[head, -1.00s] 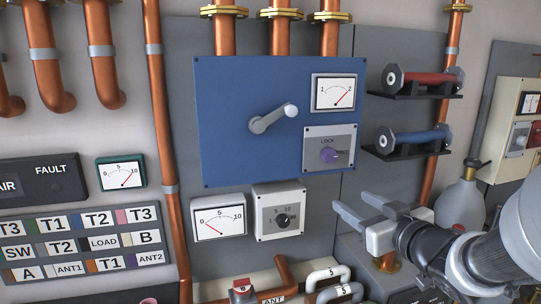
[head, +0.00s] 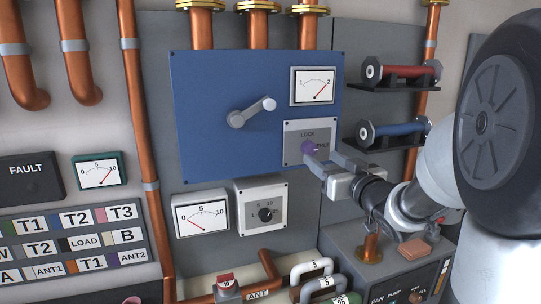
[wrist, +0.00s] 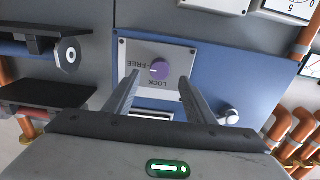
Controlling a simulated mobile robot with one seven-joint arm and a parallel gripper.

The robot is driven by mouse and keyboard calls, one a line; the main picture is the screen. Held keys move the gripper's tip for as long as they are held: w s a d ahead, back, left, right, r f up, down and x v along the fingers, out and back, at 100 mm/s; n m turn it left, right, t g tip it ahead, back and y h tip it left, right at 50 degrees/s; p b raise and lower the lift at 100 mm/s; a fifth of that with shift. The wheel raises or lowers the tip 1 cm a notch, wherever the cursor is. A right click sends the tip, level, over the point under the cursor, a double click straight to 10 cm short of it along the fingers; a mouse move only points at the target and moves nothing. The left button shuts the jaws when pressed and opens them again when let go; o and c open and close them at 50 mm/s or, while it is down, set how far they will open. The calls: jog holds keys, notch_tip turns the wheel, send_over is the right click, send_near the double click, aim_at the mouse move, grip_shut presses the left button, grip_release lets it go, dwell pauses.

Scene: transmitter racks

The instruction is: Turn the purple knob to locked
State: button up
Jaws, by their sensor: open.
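The purple knob (head: 309,147) sits on a light grey plate (head: 296,130) at the lower right of the blue panel (head: 215,140). The plate bears the words LOCK and FREE. In the wrist view the purple knob (wrist: 160,68) appears upside down, with LOCK below it and FREE to its left. My gripper (head: 318,157) is open in front of the plate. In the wrist view its two fingers (wrist: 157,88) point at the plate on either side of the knob, apart from it. The fingertips appear short of the knob; the exact gap is unclear.
A grey lever handle (head: 250,112) stands out from the blue panel left of the plate. Red and blue cylinders (head: 400,72) sit on black brackets at the right. A small black dial (head: 265,214) and a meter (head: 201,214) are below.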

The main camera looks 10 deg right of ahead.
aim_at(312, 151)
jog(key=shift+w+a, duration=0.2)
jog(key=shift+w, duration=0.7)
jog(key=shift+w+a, duration=0.15)
jog(key=shift+w, duration=0.75)
jog(key=shift+w+a, duration=0.2)
jog(key=shift+w, duration=0.7)
jog(key=c, duration=1)
jog(key=shift+c, duration=0.2)
